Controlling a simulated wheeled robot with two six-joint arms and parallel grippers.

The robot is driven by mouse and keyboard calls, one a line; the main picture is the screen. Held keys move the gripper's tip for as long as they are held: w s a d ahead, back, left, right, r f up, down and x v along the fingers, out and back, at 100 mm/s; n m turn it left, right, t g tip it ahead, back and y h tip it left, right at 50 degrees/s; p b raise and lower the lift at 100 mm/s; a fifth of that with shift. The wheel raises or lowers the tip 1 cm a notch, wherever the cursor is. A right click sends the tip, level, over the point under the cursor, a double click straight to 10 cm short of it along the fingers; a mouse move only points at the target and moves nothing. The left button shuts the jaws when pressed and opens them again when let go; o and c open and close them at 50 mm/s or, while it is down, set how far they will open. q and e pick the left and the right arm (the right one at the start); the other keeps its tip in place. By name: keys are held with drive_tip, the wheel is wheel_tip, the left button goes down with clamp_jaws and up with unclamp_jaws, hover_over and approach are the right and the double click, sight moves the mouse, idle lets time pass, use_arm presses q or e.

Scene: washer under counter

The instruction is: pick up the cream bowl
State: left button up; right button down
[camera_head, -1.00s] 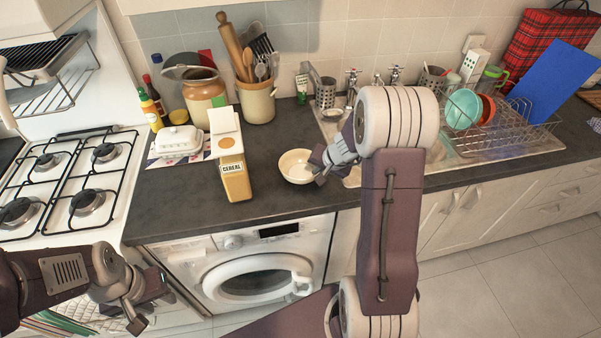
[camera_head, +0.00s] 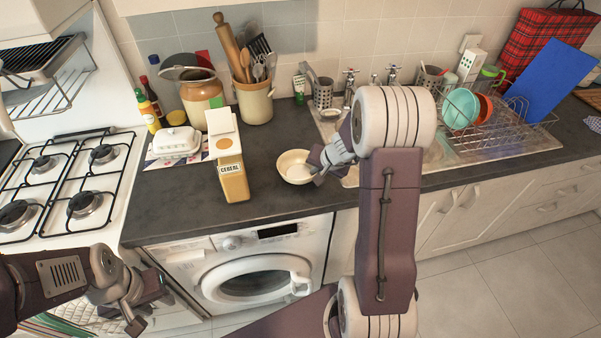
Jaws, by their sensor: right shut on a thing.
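The cream bowl (camera_head: 292,169) is upright on the dark counter, or only just above it; I cannot tell which. It is between the cereal box and the sink. My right gripper (camera_head: 316,167) is at the bowl's right side, shut on its rim. The bowl's right edge is partly hidden by the fingers. My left gripper (camera_head: 140,306) is low at the left, in front of the stove and washer, well away from the bowl. Its fingers look apart with nothing between them.
A cereal box (camera_head: 232,178) stands just left of the bowl, with a white butter dish (camera_head: 176,142) beyond it. A utensil crock (camera_head: 255,103) stands behind. The sink (camera_head: 335,125) and dish rack (camera_head: 500,125) are to the right. Bare counter (camera_head: 175,210) lies at the front left.

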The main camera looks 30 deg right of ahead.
drive_tip(key=shift+w+r+p, duration=0.1)
drive_tip(key=shift+r+p, duration=0.5)
drive_tip(key=shift+r, duration=0.2)
wheel_tip(320, 180, up, 3)
drive_tip(key=shift+p, duration=0.95)
drive_tip(key=s+d+r, duration=0.1)
drive_tip(key=d+r, duration=0.5)
drive_tip(key=d, duration=0.5)
drive_tip(key=shift+s+d+r+p, duration=0.15)
drive_tip(key=shift+d+p, duration=0.15)
drive_tip(key=shift+p, duration=0.15)
